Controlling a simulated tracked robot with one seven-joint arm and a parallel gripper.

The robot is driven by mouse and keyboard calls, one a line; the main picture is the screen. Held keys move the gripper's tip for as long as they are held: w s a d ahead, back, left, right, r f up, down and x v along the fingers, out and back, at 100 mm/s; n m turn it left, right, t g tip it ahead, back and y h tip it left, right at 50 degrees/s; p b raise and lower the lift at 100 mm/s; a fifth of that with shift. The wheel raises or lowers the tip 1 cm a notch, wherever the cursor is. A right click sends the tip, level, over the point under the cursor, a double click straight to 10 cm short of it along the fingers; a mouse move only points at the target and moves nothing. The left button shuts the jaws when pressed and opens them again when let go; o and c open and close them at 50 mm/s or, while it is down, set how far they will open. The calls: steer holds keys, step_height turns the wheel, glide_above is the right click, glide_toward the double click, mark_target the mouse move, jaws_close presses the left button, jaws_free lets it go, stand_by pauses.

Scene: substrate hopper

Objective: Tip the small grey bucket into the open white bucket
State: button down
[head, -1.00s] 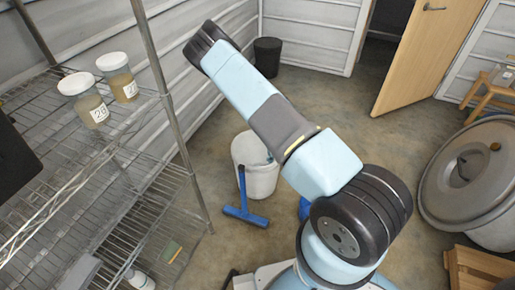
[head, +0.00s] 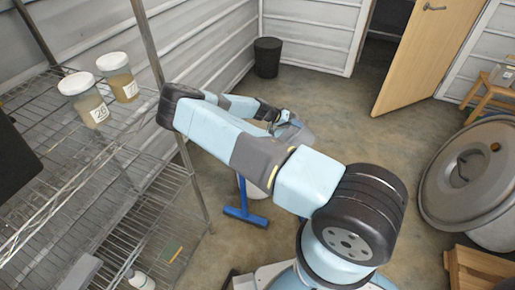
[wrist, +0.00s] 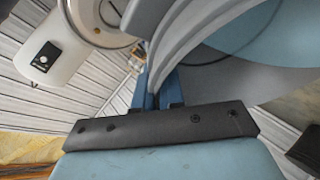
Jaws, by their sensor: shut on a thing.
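The small grey bucket (head: 295,134) is up in the air in the head view, beyond my forearm and partly hidden by it. The exact grip point and the bucket's contents are hidden. The white bucket (head: 256,191) stands on the floor below my arm. Only a sliver of its side shows; its mouth is hidden.
A wire shelf (head: 100,170) with labelled jars (head: 119,77) is at the left. A large grey lidded drum (head: 470,180) and an open door (head: 410,55) are at the right. A black bin (head: 267,57) stands behind.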

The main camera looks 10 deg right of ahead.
steer(key=shift+w+a+f+n+g+h, duration=0.4)
steer(key=shift+w+a+f+h, duration=0.15)
steer(key=shift+w+a+h, duration=0.45)
steer(key=shift+w+a+f+n+g+h, duration=0.45)
steer(key=shift+w+a+h, duration=0.25)
steer(key=shift+a+h, duration=0.5)
steer(key=shift+w+a+f+n+g+h, duration=0.3)
steer(key=shift+w+a+f+h, duration=0.45)
steer(key=shift+a, duration=0.55)
steer(key=shift+w+a+n+h, duration=0.35)
steer(key=shift+w+a+h, duration=0.35)
steer(key=shift+a, duration=0.15)
steer(key=shift+w+a+n+h, duration=0.3)
steer(key=shift+w+a+h, duration=0.35)
steer(key=shift+a, duration=0.15)
steer(key=shift+s+d, duration=0.1)
steer(key=shift+s, duration=0.05)
